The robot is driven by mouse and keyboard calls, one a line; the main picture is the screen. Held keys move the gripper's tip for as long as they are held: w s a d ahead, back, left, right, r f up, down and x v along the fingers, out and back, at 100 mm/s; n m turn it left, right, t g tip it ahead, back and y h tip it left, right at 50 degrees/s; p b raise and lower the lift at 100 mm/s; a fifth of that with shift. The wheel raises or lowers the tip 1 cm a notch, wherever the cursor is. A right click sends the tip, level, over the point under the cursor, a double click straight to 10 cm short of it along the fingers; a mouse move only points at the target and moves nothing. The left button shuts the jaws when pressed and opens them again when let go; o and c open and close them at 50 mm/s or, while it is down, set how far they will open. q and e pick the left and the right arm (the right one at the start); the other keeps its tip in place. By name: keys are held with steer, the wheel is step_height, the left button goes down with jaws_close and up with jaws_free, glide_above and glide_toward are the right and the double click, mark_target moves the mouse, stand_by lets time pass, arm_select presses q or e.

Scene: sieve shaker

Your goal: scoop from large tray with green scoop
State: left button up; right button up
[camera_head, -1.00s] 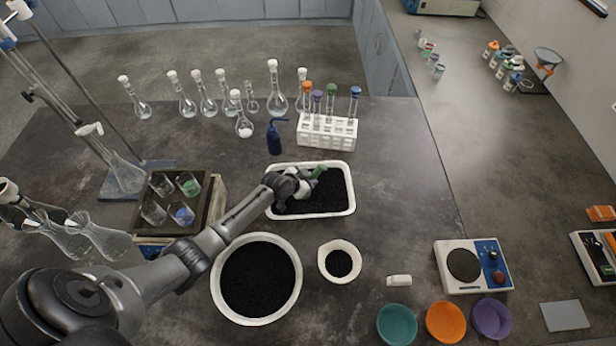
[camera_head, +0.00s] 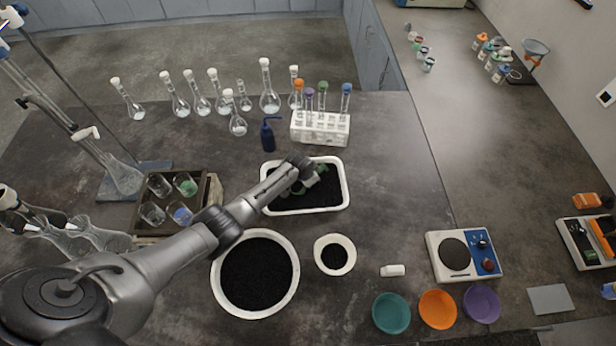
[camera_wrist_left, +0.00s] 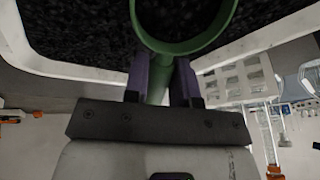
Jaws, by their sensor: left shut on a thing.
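The large tray (camera_head: 338,201) is a white rectangular tray of black granules near the middle of the bench. My left gripper (camera_head: 312,180) is over the tray. In the left wrist view the gripper (camera_wrist_left: 162,82) is shut on the handle of the green scoop (camera_wrist_left: 190,46), with a purple finger on each side. The scoop's round rim is close above the black granules, and some dark material shows within the rim. Whether the scoop touches the granules cannot be told. In the head view the scoop is mostly hidden by the gripper. My right gripper is not in view.
A round white bowl (camera_head: 217,287) of black granules and a smaller white bowl (camera_head: 320,262) stand in front. A test tube rack (camera_head: 320,130) and blue bottle (camera_head: 267,136) stand behind the tray. A beaker box (camera_head: 205,215) is left, a scale (camera_head: 462,255) right.

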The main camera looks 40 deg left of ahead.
arm_select(q)
steer(key=shift+w+d+r+t, duration=0.1)
steer(key=shift+r+t, duration=0.3)
steer(key=shift+r, duration=0.1)
steer(key=shift+w+d+g, duration=0.1)
steer(key=shift+w+g, duration=0.15)
steer(key=shift+g, duration=0.15)
steer(key=shift+w+d+g+b, duration=0.1)
steer(key=shift+w+g+b, duration=0.35)
steer(key=shift+g, duration=0.35)
steer(key=shift+g+y+b, duration=0.5)
steer(key=shift+g+b, duration=0.2)
steer(key=shift+g, duration=0.1)
steer(key=shift+w+d, duration=0.1)
steer(key=shift+w, duration=0.05)
steer(key=shift+r, duration=0.1)
